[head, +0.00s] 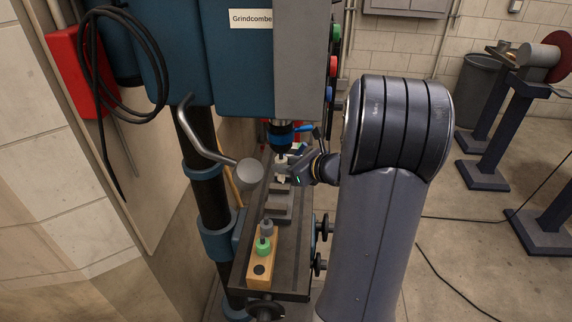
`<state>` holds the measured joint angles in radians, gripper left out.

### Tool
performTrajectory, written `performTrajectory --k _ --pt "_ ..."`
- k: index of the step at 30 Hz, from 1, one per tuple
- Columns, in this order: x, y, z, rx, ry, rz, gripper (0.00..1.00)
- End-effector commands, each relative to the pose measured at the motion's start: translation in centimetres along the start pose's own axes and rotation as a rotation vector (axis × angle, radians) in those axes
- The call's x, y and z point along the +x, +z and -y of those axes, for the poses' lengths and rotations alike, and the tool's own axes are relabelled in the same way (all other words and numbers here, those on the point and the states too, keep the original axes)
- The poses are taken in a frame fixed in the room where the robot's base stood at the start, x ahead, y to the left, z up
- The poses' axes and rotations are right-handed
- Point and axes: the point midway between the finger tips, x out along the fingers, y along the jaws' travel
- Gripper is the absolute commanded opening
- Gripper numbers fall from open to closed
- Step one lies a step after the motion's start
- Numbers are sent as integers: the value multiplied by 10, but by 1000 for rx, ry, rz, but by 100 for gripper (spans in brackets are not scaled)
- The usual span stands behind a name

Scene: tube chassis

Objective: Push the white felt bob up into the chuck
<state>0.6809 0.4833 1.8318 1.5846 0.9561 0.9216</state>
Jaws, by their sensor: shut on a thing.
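The chuck (280,138), dark with a blue band, hangs under the head of the drill press. The white felt bob (282,161) shows as a small pale piece just below the chuck. My gripper (285,171) reaches in from the right and is shut on the bob, holding it roughly upright under the chuck. The fingers hide part of the bob. I cannot tell from this view whether its shank is touching or inside the chuck.
A wooden block (263,281) on the press table (295,281) holds a green bob (262,246) and a grey bob (267,227), with a dark empty hole in front. A feed lever with a round grey knob (250,171) sticks out left of the chuck. A vise (279,205) sits below.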

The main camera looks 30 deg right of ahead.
Motion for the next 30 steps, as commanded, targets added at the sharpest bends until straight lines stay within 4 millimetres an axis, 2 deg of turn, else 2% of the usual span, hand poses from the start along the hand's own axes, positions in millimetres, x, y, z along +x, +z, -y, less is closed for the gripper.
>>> performTrajectory --k 30 --pt "-5 12 0 -1 0 1 2"
